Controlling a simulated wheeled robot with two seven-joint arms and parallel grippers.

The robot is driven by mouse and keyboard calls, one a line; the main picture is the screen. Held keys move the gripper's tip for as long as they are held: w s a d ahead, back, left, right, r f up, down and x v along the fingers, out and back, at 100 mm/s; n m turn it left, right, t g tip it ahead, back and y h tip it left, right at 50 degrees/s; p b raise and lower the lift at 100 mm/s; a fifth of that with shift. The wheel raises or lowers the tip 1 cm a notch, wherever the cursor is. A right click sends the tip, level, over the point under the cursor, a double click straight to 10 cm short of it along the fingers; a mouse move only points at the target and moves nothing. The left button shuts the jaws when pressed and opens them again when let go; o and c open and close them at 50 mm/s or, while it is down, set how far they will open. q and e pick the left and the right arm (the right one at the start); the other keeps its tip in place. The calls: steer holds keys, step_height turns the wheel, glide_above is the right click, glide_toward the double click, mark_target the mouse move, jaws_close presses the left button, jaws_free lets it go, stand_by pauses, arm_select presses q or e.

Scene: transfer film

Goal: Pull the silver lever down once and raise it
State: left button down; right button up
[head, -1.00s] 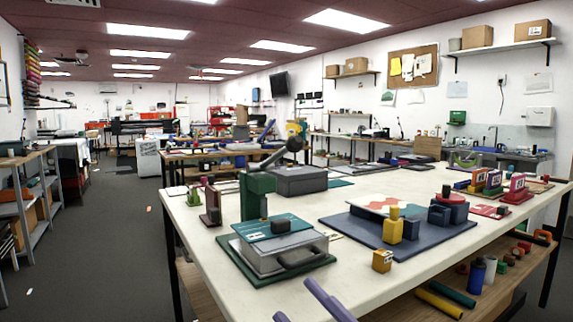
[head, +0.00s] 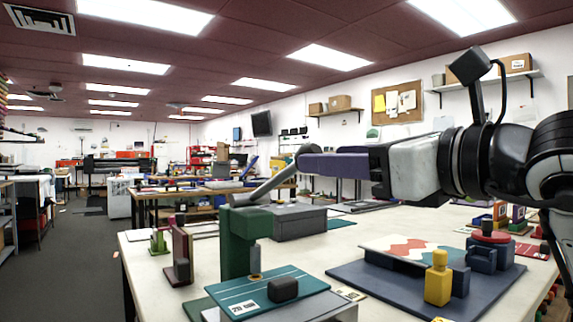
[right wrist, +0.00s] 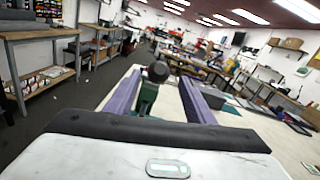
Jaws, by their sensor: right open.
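The green press (head: 236,240) stands on the table with its silver lever (head: 270,188) slanting up to the right. The lever ends in a dark ball knob (head: 308,157). My right gripper (head: 305,164) comes in from the right, its purple fingers level with the knob. In the right wrist view, my open right gripper (right wrist: 163,78) has one finger on each side, and the knob (right wrist: 158,72) shows between them near the tips. I cannot tell whether a finger touches it. The green press (right wrist: 147,98) is partly seen below. My left gripper is not in view.
A teal plate (head: 265,303) with a black block lies at the press's foot. A grey box (head: 300,221) stands behind it. A blue board (head: 370,287) with a yellow piece (head: 438,280) lies to the right, and a maroon stand (head: 181,258) to the left.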

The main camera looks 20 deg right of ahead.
mark_target(277, 183)
steer(key=p+x, duration=0.1)
steer(key=x, duration=0.8)
steer(key=shift+w+a, duration=0.15)
steer(key=shift+a, duration=0.05)
jaws_close()
